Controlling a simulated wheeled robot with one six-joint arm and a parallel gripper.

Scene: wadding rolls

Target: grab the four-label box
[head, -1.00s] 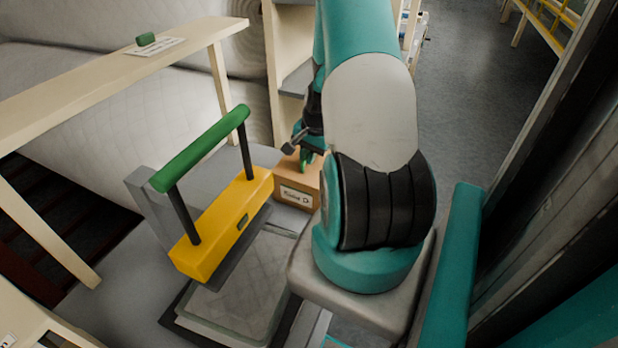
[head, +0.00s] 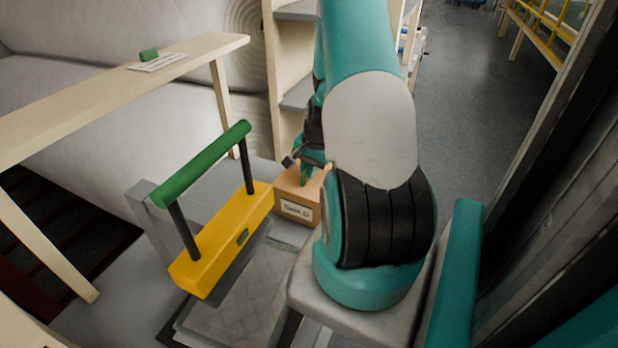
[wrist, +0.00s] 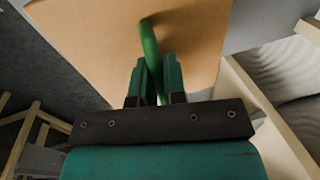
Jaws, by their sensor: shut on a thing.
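The box (head: 298,206) is an orange-brown block with a white label on its front side. The label's writing is too small to read surely, and only this one label shows. A green handle (wrist: 149,45) stands up from the box's top (wrist: 95,35) in the wrist view. My gripper (wrist: 157,75) is shut on this green handle, with one finger on each side. In the head view my gripper (head: 306,170) is above the box, and my arm hides the box's right part.
A yellow block with a green bar handle (head: 222,238) stands left of the box, over a grey plate (head: 240,300). A pale wooden shelf (head: 110,92) holds a small green piece (head: 149,55) and a card. Open grey floor (head: 465,110) lies at the right.

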